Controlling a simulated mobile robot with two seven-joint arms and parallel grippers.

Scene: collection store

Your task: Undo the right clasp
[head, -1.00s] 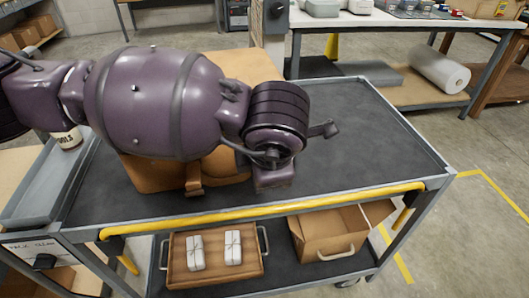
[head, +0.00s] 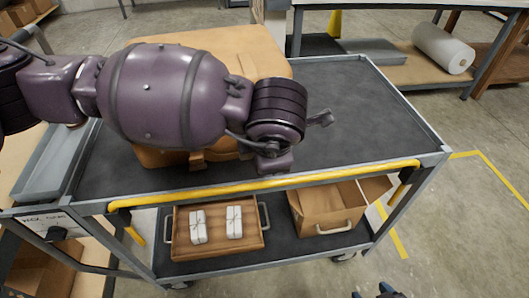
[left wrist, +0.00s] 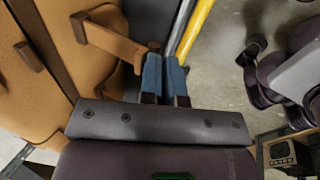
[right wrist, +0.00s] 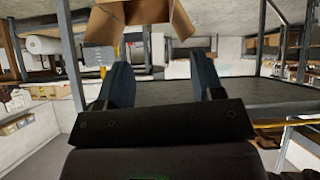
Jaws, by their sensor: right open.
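A tan case with brown fittings (head: 253,50) lies on the cart's top, partly hidden behind my purple left arm. A brown-topped tab at its front edge (head: 197,160) shows below that arm; I cannot tell if it is the right clasp. In the left wrist view, a tan strap with a brown fitting (left wrist: 108,40) sticks out from the case (left wrist: 40,95) and reaches the left gripper's fingers (left wrist: 165,75). These fingers are close together; nothing is clearly seen between them. My right gripper (head: 380,290) is low in front of the cart, away from the case. Its fingers (right wrist: 163,85) are wide apart and empty.
The cart's top (head: 365,110) is clear right of the case, with a yellow rail (head: 270,184) along the front. Its lower shelf holds a wooden tray (head: 217,247) with two white packets and an open cardboard box (head: 325,212). A grey tray (head: 50,165) is at left.

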